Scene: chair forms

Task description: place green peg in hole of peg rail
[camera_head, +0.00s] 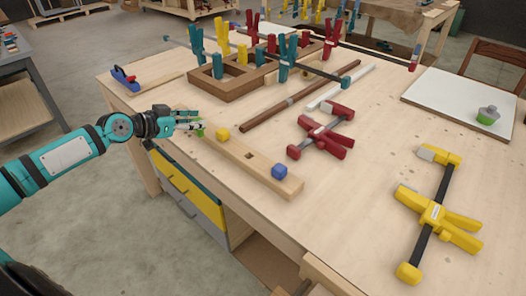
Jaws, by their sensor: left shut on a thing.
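The peg rail (264,165) is a long light-wood bar lying near the table's front-left edge. A yellow peg (222,134) stands toward its far-left end and a blue peg (280,171) toward its near-right end. A dark open hole (249,156) shows between them. My left gripper (199,122) reaches in from the left and is shut on the green peg (200,132), beside the rail's far-left end, left of the yellow peg. Only a little of the green peg shows; the fingers hide the rest. I cannot tell its height over the rail. My right gripper is out of view.
A red clamp (322,132) lies right of the rail, and a yellow clamp (436,215) lies farther right. A brown wooden bar (290,103) and a wooden frame with upright clamps (235,75) are behind. The table (345,200) is bare between the clamps.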

